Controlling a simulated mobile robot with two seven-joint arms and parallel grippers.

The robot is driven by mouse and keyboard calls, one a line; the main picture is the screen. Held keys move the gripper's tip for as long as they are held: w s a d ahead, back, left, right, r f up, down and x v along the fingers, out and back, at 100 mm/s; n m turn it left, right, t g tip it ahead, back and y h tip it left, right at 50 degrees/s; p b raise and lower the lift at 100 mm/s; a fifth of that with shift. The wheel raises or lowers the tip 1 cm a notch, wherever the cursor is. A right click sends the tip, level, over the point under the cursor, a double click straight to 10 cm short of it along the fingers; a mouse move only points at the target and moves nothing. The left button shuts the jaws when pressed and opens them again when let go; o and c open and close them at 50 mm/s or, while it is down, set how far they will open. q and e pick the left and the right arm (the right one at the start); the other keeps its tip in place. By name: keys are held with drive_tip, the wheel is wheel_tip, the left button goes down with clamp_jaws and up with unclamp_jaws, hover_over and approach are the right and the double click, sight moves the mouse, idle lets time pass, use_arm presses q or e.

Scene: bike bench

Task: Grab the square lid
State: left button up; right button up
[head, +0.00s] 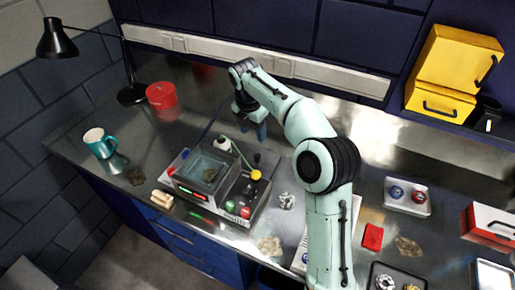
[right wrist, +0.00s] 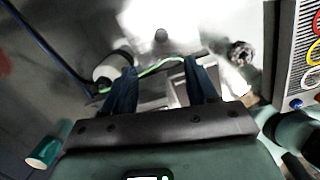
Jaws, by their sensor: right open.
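A grey bench device (head: 222,192) stands left of centre in the head view. A clear squarish cover or tank (head: 203,168) sits on its left part; I cannot tell for sure whether this is the square lid. My right gripper (head: 250,122) hangs above and behind the device, pointing down. In the right wrist view its two dark fingers (right wrist: 162,88) are spread apart with nothing held. Grey, box-like surfaces and a green cable (right wrist: 155,68) show beyond and between them. My left gripper is in neither view.
A white cap-like piece (head: 223,144) with a green cable stands behind the device. A teal mug (head: 100,143), red tin (head: 161,96) and black lamp (head: 57,42) are to the left. A tray with two knobs (head: 407,196) and a red box (head: 373,236) lie right of my arm.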

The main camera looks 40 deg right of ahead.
drive_tip(key=b, duration=0.2)
hover_over(257, 155)
drive_tip(key=f, duration=0.7)
drive_tip(key=shift+s+a+f, duration=0.1)
drive_tip(key=shift+a+f, duration=0.05)
drive_tip(key=shift+a, duration=0.25)
drive_tip(key=shift+d+f, duration=0.1)
drive_tip(key=shift+f, duration=0.4)
wheel_tip(257, 155, down, 4)
drive_tip(key=shift+d+r, duration=0.15)
drive_tip(key=shift+r, duration=0.05)
drive_tip(key=shift+d+f+b, duration=0.1)
drive_tip(key=shift+f+b, duration=0.2)
drive_tip(key=shift+f, duration=0.3)
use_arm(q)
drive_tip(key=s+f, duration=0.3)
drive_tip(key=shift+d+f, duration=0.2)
use_arm(e)
clamp_jaws()
